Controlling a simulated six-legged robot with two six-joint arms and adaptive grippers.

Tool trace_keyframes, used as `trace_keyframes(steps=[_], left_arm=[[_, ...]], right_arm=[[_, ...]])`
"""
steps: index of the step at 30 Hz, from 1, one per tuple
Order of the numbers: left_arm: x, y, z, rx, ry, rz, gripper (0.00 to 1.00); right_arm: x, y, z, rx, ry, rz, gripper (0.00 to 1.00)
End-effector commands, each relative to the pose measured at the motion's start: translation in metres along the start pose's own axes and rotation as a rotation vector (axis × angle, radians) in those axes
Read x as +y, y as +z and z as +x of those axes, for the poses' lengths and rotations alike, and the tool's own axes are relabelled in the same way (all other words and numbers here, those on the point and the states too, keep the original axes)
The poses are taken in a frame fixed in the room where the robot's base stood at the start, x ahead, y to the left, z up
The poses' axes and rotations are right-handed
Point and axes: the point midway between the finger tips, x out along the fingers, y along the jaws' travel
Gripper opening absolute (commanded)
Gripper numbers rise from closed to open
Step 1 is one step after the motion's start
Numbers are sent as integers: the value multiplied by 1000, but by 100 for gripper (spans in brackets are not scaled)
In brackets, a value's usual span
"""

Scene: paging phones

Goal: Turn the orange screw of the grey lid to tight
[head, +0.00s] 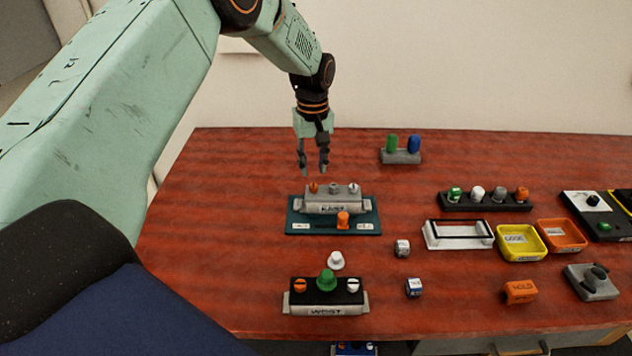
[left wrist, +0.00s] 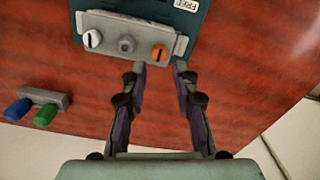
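The grey lid (head: 333,205) sits on a teal tray (head: 375,218) and has three knobs along its top. Its orange screw (head: 313,188) is at the left end, a grey stub (head: 334,188) in the middle, a white screw (head: 353,188) at the right. In the left wrist view, the orange screw (left wrist: 159,52) shows a dark slot, and the lid (left wrist: 110,24) lies at the top. My left gripper (head: 313,172) points down, open and empty, just behind the lid near the orange screw. In the left wrist view, the fingertips (left wrist: 160,68) are apart, with the orange screw just beyond them. My right gripper is out of view.
An orange knob (head: 343,220) stands on the tray's front. A black-topped unit (head: 326,299) stands nearer, with a white cap (head: 336,261) behind it. A block with green and blue pegs (head: 400,157) stands behind. Bins, including a yellow one (head: 521,243), are at right.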

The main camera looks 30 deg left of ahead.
Motion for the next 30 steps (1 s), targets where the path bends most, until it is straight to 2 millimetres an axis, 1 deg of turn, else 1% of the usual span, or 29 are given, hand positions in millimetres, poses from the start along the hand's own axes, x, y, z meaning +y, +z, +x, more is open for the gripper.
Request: trace_keyframes(steps=[1,3,6,10,15,22,30], left_arm=[[-1,2,10,-3,-2,0,29],[-1,2,21,-3,-2,-1,29],[-1,2,36,-2,-2,0,29],[0,2,50,-1,-1,1,29],[2,1,57,0,1,1,29],[4,0,58,0,0,1,29],[4,-1,58,-1,0,1,6]], right_arm=[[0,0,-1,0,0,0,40],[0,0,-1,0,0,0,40],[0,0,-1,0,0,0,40],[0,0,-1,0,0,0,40],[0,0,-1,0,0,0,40],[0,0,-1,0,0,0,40],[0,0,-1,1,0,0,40]])
